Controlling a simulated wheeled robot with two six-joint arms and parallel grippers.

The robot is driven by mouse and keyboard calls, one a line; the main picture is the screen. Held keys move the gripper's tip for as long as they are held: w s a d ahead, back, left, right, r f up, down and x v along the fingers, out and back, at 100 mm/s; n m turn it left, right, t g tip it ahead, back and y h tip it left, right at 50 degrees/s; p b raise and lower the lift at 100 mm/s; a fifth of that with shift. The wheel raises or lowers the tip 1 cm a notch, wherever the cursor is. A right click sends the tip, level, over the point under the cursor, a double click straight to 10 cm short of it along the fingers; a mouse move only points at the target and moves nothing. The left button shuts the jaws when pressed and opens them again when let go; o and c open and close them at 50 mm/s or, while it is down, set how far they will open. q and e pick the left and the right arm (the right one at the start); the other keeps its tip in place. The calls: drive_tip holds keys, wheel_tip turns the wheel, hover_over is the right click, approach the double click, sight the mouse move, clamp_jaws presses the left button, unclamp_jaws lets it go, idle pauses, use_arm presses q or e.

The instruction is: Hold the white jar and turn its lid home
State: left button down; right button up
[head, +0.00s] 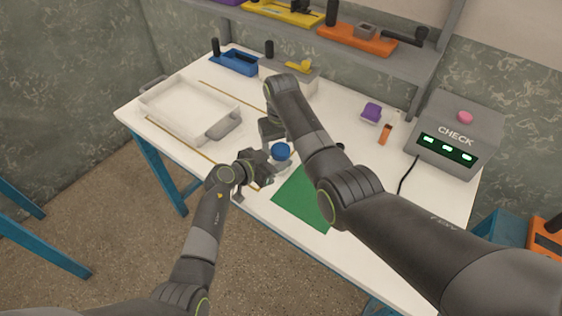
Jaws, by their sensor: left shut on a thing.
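The white jar (284,167) stands near the front edge of the white table, by the green mat. Its blue lid (280,151) sits on top of it; whether it is fully seated is too small to tell. My left gripper (269,167) reaches in from the left and is shut on the jar's side. My right arm arches over the table, and its gripper (273,137) points down just behind and left of the lid. The right fingertips are too small and dark to show whether they are open, or whether they touch the lid.
A green mat (300,200) lies right of the jar. A clear-white tray (185,112) is at the left. The grey CHECK box (452,135), a purple block (372,111) and an orange item (385,134) are at the right. Blue (234,63) and grey holders stand behind.

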drive_tip(key=shift+r, duration=2.3)
drive_tip(key=shift+c, duration=0.3)
drive_tip(key=r+n, duration=0.1)
drive_tip(key=n, duration=0.1)
drive_tip(key=shift+r+n, duration=0.2)
drive_tip(key=shift+n, duration=0.2)
wheel_tip(320, 180, up, 2)
drive_tip(key=n, duration=0.4)
drive_tip(key=shift+f, duration=4.05)
